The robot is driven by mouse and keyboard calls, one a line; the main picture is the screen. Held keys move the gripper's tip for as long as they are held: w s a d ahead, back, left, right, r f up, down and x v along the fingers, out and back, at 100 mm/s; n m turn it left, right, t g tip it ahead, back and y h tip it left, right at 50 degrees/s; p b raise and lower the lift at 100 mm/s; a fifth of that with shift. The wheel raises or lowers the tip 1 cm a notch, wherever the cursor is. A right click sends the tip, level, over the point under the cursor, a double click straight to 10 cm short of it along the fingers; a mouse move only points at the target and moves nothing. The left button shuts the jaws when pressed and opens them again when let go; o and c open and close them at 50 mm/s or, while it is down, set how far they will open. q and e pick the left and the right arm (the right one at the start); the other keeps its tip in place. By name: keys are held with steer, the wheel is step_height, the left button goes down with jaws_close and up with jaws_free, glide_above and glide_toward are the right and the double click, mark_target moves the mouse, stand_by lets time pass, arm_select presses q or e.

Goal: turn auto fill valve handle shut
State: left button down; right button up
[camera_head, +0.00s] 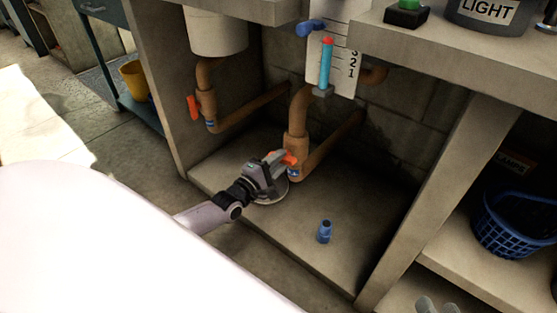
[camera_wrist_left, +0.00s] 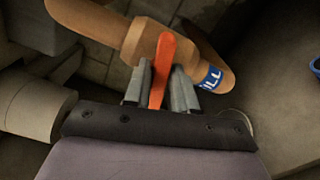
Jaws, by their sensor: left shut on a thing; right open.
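The orange valve handle (camera_head: 290,158) sits low on a brown pipe (camera_head: 297,125) under the counter. A blue label ending in "ILL" (camera_wrist_left: 212,79) is on this pipe in the left wrist view; its first letters are hidden. My left gripper (camera_head: 279,160) is shut on the handle. In the left wrist view the handle (camera_wrist_left: 167,65) stands between the two grey fingers and lies across the pipe. The fingers hide its lower sides. My right gripper (camera_head: 440,306) shows only its grey fingertips at the bottom edge, apart and empty.
A second pipe with an orange handle (camera_head: 193,107) is at the left. A small blue bottle (camera_head: 324,232) stands on the cabinet floor. A gauge with a blue tube (camera_head: 326,66) hangs above. A blue basket (camera_head: 505,228) sits on the right shelf, beyond a divider wall (camera_head: 432,195).

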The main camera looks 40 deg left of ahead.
arm_select(q)
steer(key=m, duration=0.3)
steer(key=shift+f, duration=0.1)
steer(key=shift+m, duration=0.3)
stand_by(0.4)
steer(key=c, duration=0.9)
jaws_free()
steer(key=shift+c, duration=0.2)
steer(key=shift+s+p, duration=0.1)
steer(key=shift+p, duration=0.2)
